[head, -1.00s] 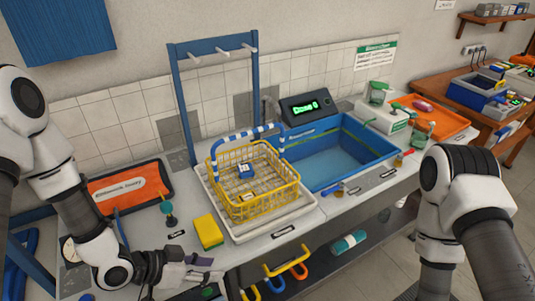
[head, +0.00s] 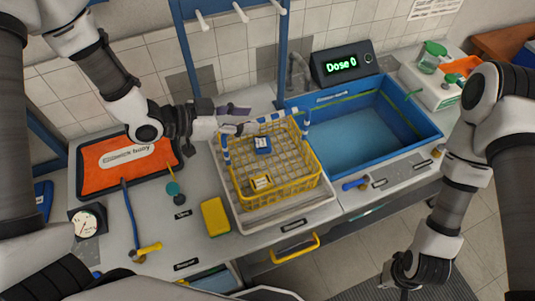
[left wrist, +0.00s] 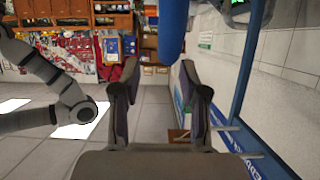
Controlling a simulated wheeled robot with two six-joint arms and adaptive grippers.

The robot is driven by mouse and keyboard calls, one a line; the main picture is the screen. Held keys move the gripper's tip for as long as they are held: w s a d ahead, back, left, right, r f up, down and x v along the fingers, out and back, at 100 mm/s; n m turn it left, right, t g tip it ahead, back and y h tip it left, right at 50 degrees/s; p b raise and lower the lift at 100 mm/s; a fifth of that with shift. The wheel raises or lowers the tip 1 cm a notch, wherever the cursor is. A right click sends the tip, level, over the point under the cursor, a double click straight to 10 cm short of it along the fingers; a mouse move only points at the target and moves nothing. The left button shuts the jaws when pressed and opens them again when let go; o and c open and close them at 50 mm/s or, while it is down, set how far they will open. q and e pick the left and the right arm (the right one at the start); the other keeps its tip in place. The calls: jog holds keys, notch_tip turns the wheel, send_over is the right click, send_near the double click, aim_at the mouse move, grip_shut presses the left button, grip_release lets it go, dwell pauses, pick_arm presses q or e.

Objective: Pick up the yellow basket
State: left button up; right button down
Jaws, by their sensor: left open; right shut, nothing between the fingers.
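The yellow wire basket (head: 316,187) stands upright on a white tray (head: 240,217). Its blue-and-white striped handle (head: 284,117) rises at the back. A blue item (head: 262,144) and a small yellow item (head: 261,182) lie inside. My left gripper (head: 250,121) is open at the left end of the handle's top bar and overlaps it in the head view; I cannot tell whether they touch. In the left wrist view its fingers (left wrist: 160,105) are apart, with a blurred blue bar (left wrist: 172,28) beyond them.
A blue basin (head: 428,139) stands right of the tray, with a "Dose 0" display (head: 342,64) behind it. A blue rack (head: 181,45) with pegs rises behind the basket.

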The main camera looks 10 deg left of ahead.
aim_at(264, 118)
pick_arm(q)
jog(key=x, duration=0.2)
jog(key=p+x, duration=0.2)
jog(key=x, duration=0.1)
jog(key=shift+w+f, duration=0.25)
jog(key=shift+w, duration=0.2)
jog(key=shift+s, duration=0.2)
jog(key=shift+s+r, duration=0.15)
jog(key=shift+s, duration=0.05)
jog(key=shift+c, duration=1.4)
jog(key=shift+a, duration=0.1)
jog(key=c, duration=0.5)
grip_shut()
pick_arm(e)
jog(key=shift+w+r, duration=0.25)
jog(key=shift+r, duration=0.85)
pick_arm(q)
jog(key=shift+w, duration=0.15)
